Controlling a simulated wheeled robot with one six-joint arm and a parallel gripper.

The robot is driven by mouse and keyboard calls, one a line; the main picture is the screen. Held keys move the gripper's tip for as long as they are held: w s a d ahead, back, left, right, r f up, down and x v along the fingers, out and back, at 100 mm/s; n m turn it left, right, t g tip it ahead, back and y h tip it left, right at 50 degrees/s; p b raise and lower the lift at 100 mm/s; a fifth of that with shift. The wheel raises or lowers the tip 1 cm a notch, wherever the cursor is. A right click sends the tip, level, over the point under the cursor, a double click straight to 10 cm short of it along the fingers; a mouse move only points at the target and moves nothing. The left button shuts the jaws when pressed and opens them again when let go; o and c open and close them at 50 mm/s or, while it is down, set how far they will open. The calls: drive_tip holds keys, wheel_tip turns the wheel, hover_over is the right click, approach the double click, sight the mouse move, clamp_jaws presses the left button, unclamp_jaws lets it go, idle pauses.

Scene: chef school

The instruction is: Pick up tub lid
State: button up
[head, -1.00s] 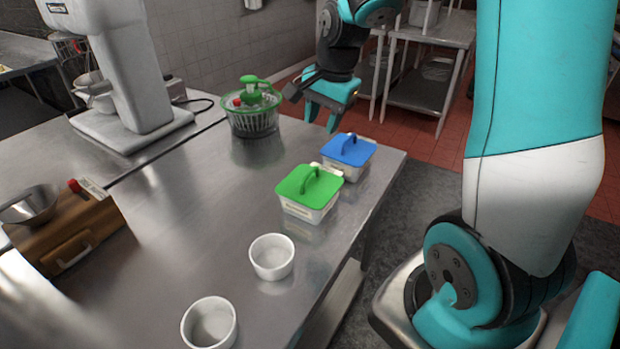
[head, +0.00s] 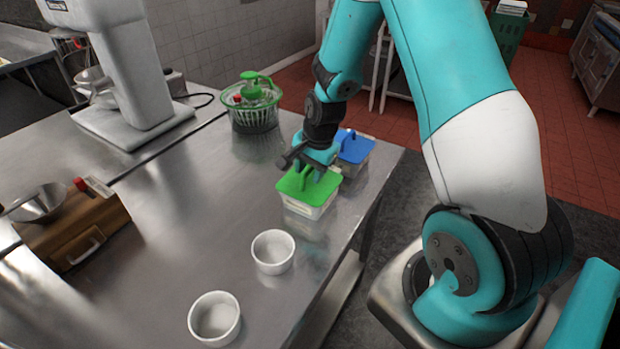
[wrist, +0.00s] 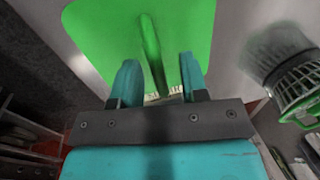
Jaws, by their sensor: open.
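The green tub lid (head: 296,187) sits on a small white tub (head: 306,209) near the right edge of the steel table. It has a raised strap handle, which shows in the wrist view (wrist: 151,45). The blue lid (head: 355,146) is on a second tub just behind. My gripper (head: 309,176) points down at the green lid. In the wrist view its teal fingers (wrist: 158,82) are open, one on either side of the green handle, with a gap to it. The head view does not show whether the fingers touch the lid.
A green salad spinner (head: 252,110) stands behind to the left, also in the wrist view (wrist: 292,80). Two white bowls (head: 273,252) (head: 215,318) stand in front. A wooden box (head: 80,237) and a white mixer (head: 125,75) are at left. The table's middle is clear.

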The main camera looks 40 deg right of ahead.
drive_tip(key=shift+f, duration=0.2)
clamp_jaws()
drive_tip(key=shift+r, duration=0.15)
